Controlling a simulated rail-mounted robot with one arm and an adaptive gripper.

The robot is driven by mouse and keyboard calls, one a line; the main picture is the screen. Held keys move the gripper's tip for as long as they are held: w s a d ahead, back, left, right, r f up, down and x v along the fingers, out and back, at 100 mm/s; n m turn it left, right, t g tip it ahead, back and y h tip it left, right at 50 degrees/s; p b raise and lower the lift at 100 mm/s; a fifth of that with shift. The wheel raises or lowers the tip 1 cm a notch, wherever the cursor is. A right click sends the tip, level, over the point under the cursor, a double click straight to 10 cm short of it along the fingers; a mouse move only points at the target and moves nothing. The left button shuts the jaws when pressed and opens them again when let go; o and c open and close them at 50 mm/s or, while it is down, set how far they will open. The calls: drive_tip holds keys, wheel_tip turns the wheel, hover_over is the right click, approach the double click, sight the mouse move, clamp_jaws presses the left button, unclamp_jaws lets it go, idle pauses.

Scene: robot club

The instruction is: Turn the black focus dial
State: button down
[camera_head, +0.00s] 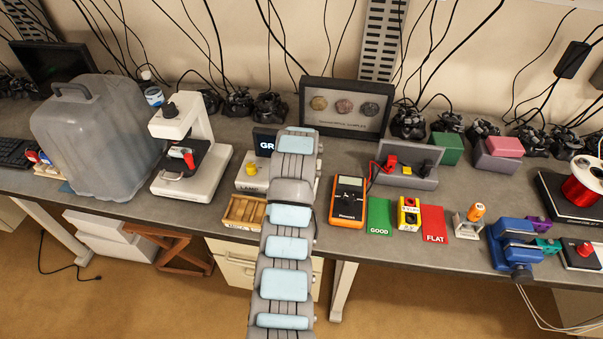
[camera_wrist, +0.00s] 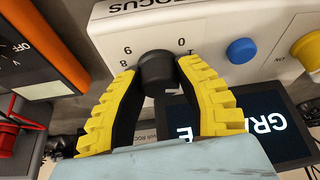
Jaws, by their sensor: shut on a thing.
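The black focus dial (camera_wrist: 157,72) is on the front of a white box (camera_wrist: 225,25) with the word FOCUS and printed digits around the dial. My gripper (camera_wrist: 157,78) has its two yellow-ridged fingers on either side of the dial, shut on it. A blue button (camera_wrist: 241,51) and a yellow knob (camera_wrist: 309,50) are on the same box, beside the dial. In the head view the white box (camera_head: 247,186) is partly behind my arm, and the dial and my gripper are hidden.
A dark screen (camera_wrist: 255,125) with white letters is close to the fingers. An orange multimeter (camera_head: 348,201) stands right of my arm, and a wooden tray (camera_head: 243,211) lies left of it. A white microscope (camera_head: 190,150) is further left on the grey bench.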

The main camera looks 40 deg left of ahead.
drive_tip(key=shift+f, duration=0.1)
drive_tip(key=c, duration=0.6)
unclamp_jaws()
drive_tip(key=shift+c, duration=0.2)
drive_tip(key=shift+v, duration=3.8)
